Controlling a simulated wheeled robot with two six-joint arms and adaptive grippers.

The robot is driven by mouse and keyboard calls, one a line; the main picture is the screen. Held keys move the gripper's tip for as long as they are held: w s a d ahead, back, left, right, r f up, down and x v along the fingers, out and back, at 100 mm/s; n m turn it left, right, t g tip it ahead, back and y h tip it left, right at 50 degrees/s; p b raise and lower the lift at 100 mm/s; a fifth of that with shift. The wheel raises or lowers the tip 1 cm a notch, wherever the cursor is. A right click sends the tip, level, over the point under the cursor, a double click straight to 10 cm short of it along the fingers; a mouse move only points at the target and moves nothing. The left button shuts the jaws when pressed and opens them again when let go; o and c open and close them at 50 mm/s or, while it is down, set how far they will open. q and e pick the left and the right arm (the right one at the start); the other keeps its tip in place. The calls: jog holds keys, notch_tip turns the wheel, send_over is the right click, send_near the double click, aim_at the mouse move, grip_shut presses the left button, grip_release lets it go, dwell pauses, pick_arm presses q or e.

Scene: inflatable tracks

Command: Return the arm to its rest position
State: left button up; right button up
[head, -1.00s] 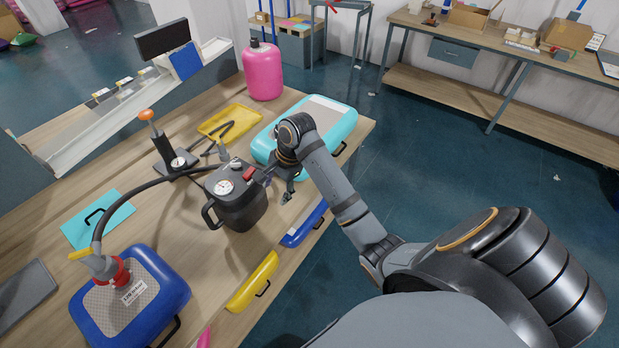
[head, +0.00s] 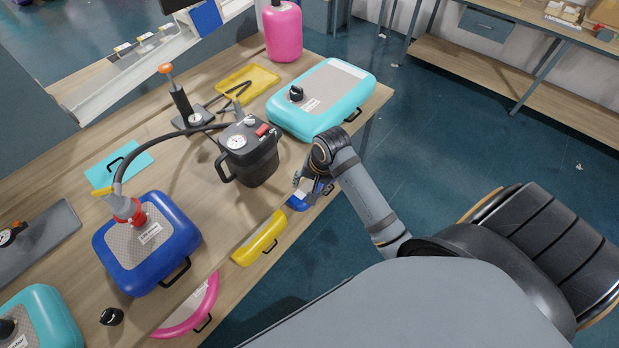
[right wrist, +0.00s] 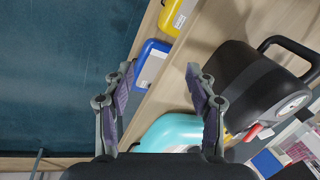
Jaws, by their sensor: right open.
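My right arm (head: 362,195) reaches in from the lower right in the head view. Its gripper (head: 302,186) hangs at the table's front edge, beside the black pump canister (head: 252,160) and above a small blue inflatable piece (head: 318,197), which it partly hides. In the right wrist view the two fingers of the gripper (right wrist: 160,75) are spread apart with nothing between them. The small blue piece (right wrist: 152,62) shows beyond the fingers. My left gripper is not in view.
A turquoise inflatable (head: 322,108) lies beyond my right gripper. A blue inflatable (head: 150,262) with a hose nozzle, a yellow piece (head: 258,240) and a pink piece (head: 190,312) lie along the table's front.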

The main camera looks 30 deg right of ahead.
jog(key=s+d+f+n+b, duration=0.1)
jog(key=s+d+f+b, duration=0.15)
jog(key=f, duration=0.85)
jog(key=s+d+f+n+g+h+b, duration=0.1)
jog(key=s+f+b, duration=0.15)
jog(key=f, duration=0.85)
jog(key=s+d+f+n+b, duration=0.15)
jog(key=s+f, duration=0.25)
jog(key=f, duration=0.7)
jog(key=s+f+n+b, duration=0.1)
jog(key=s+f+n, duration=0.2)
jog(key=s+f, duration=0.6)
jog(key=s+f+n+h+b, duration=0.1)
jog(key=s+f+n+b, duration=0.1)
jog(key=s+f, duration=0.7)
jog(key=s+n, duration=0.1)
jog(key=s, duration=0.5)
jog(key=shift+d+g, duration=0.25)
jog(key=shift+g, duration=0.05)
